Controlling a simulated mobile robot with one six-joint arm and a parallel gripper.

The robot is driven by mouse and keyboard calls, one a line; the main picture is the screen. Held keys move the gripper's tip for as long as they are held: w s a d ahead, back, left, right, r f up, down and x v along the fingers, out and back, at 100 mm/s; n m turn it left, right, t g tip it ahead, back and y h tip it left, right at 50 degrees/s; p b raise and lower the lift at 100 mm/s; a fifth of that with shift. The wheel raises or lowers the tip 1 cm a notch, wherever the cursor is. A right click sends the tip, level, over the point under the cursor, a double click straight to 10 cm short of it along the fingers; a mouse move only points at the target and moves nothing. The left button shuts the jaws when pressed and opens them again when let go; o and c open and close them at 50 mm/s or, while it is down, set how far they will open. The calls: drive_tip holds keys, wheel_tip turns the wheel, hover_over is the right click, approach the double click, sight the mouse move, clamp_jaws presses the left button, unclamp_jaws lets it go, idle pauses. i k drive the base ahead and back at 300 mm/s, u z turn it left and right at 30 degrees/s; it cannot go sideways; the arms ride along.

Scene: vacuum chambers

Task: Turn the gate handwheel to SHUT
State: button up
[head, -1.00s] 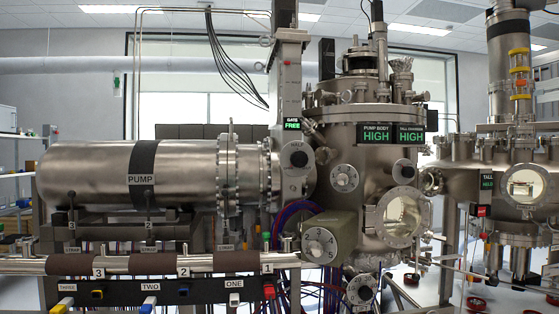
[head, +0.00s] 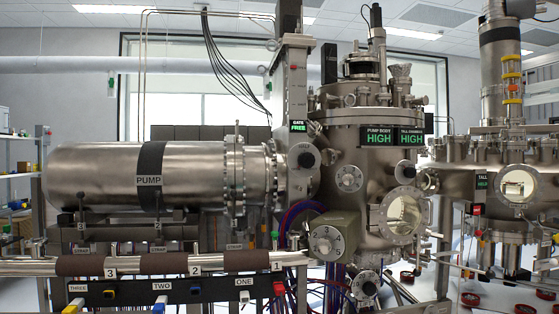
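The gate's tall metal column (head: 297,90) stands between the pump (head: 95,178) and the main chamber (head: 365,145). Its small display (head: 298,126) reads GATE FREE, and a red marker shows near the upper part of the column's scale. A dark round knob (head: 306,159) sits low on the gate side. A pale round dial (head: 349,178) is on the chamber to its right. I cannot tell for certain which of these is the gate handwheel, and no SHUT mark is readable. My gripper is not in view.
Two chamber displays (head: 394,138) read HIGH. A grey box with a numbered dial (head: 327,243) juts out below the gate. A pipe rail (head: 30,267) and a black panel with coloured plugs (head: 200,292) run across the lower left front. A second chamber (head: 470,150) stands at right.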

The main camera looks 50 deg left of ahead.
sight(306, 160)
drive_tip(key=z, duration=0.55)
drive_tip(key=k, duration=0.15)
drive_tip(key=u, duration=1.9)
drive_tip(key=k, duration=0.2)
drive_tip(key=u, duration=1.9)
drive_tip(key=k, duration=0.65)
drive_tip(key=z, duration=0.35)
drive_tip(key=i, duration=0.9)
drive_tip(key=z, duration=0.1)
